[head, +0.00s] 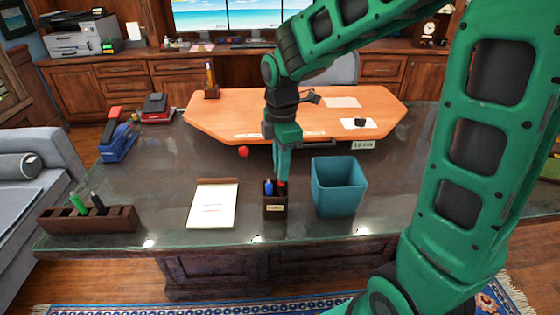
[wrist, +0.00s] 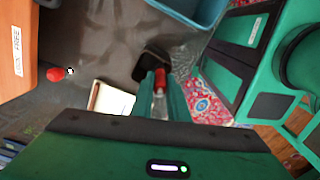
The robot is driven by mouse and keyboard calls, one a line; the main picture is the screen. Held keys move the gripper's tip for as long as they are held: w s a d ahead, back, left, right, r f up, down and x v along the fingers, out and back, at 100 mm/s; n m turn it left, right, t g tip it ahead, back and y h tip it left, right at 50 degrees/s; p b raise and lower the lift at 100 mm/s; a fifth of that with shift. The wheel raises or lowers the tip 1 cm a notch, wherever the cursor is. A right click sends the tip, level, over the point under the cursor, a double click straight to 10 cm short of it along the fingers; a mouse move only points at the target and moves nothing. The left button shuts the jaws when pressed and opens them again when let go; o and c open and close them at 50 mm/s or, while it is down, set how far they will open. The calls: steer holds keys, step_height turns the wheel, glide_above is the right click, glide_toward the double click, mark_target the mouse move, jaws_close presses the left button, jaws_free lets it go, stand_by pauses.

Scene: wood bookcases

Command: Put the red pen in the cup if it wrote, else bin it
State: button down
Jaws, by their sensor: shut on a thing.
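My gripper (head: 283,168) points down at the small dark cup (head: 270,213) near the desk's front edge. It is shut on the red pen (head: 282,187), whose red end shows between the fingers at the cup's mouth. In the wrist view the red pen (wrist: 159,79) is between the fingers, with the dark cup (wrist: 150,60) just beyond. I cannot tell how deep the pen sits in the cup. A blue pen (head: 268,188) stands in the cup. The teal bin (head: 338,190) stands open right of the cup.
A dark pen rack (head: 88,220) with green and black pens is at the left. Blue (head: 119,145) and red (head: 158,107) staplers or similar tools stand behind it. A raised orange board (head: 230,110) lies behind the cup, with a red round thing (head: 243,152) at its front edge.

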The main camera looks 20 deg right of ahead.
steer(key=shift+f, duration=0.25)
steer(key=c, duration=1.6)
jaws_free()
steer(key=shift+c, duration=0.2)
step_height(320, 180, up, 11)
steer(key=shift+f, duration=0.1)
